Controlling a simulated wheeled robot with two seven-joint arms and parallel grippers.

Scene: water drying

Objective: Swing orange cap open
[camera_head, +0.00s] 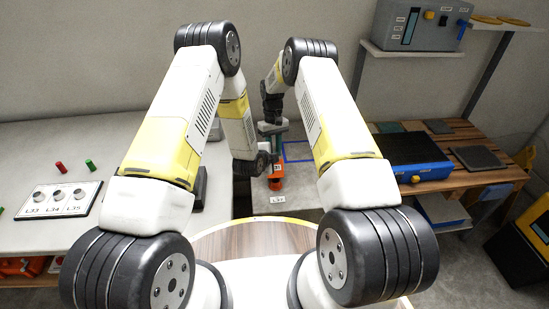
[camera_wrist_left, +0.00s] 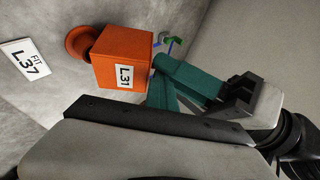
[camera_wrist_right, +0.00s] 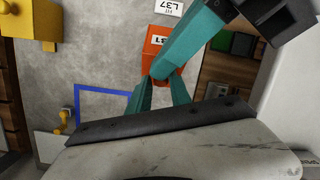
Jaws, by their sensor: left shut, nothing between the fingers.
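An orange box (camera_wrist_left: 120,58) labelled L31 stands on the grey surface, with a round flared orange part (camera_wrist_left: 80,42) on its side. It also shows in the right wrist view (camera_wrist_right: 156,42) and the head view (camera_head: 276,183), partly hidden by my grippers. I cannot tell which part is the cap. My left gripper (camera_wrist_left: 161,88) is shut and empty, its teal fingers close beside the box; contact is unclear. In the right wrist view its teal fingers (camera_wrist_right: 186,50) cross in front of the box. My right gripper (camera_wrist_right: 160,92) has its teal fingers apart, nothing visible between them, near the box.
An L37 label (camera_wrist_left: 27,60) lies by the box, and a blue outline (camera_wrist_right: 103,90) marks the surface. A white table with a board (camera_head: 62,200) is at left. A wooden bench at right holds a blue device (camera_head: 412,152). My two grippers are very close together.

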